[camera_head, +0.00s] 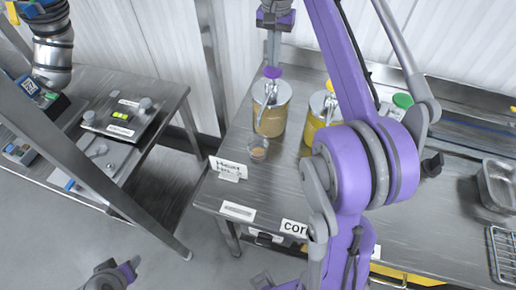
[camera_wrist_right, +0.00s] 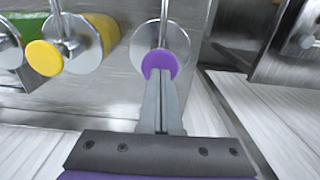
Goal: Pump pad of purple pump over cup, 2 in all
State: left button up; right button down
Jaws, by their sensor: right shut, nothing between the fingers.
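The purple pump (camera_head: 270,108) is a clear jar of tan contents with a metal lid, standing at the left of the steel table. Its purple pad (camera_head: 272,72) also shows in the right wrist view (camera_wrist_right: 160,62). My right gripper (camera_head: 273,58) is directly above the pad, fingers shut and empty, pointing down. In the right wrist view its tips (camera_wrist_right: 160,76) overlap the pad's edge; I cannot tell whether they touch. The small clear cup (camera_head: 257,154), with a little brown content, stands in front of the jar. My left gripper (camera_head: 116,276) is low at the left, its fingers unclear.
A yellow-padded pump (camera_wrist_right: 45,58) stands beside the purple one, and its jar (camera_head: 322,112) is partly behind my right arm. A green lid (camera_head: 403,101) is farther right. A label card (camera_head: 229,171) stands near the cup. A separate side table (camera_head: 160,92) is at the left.

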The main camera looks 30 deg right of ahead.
aim_at(273, 70)
jog(key=shift+f+b, duration=0.75)
jog(key=shift+f, duration=1.1)
pick_arm(q)
jog(key=shift+s+f, duration=0.2)
jog(key=shift+f, duration=0.35)
jog(key=shift+s+f, duration=0.15)
jog(key=shift+f, duration=0.35)
jog(key=shift+r, duration=0.15)
pick_arm(e)
jog(key=shift+r, duration=0.2)
pick_arm(q)
jog(key=shift+w+r+p, duration=0.35)
jog(key=shift+r+p, duration=0.35)
jog(key=shift+r, duration=0.15)
jog(key=shift+w+r+p, duration=0.35)
jog(key=shift+r+p, duration=0.35)
jog(key=shift+r, duration=0.15)
pick_arm(e)
jog(key=shift+r, duration=1.8)
pick_arm(q)
jog(key=shift+r, duration=0.1)
pick_arm(e)
jog(key=shift+r, duration=0.1)
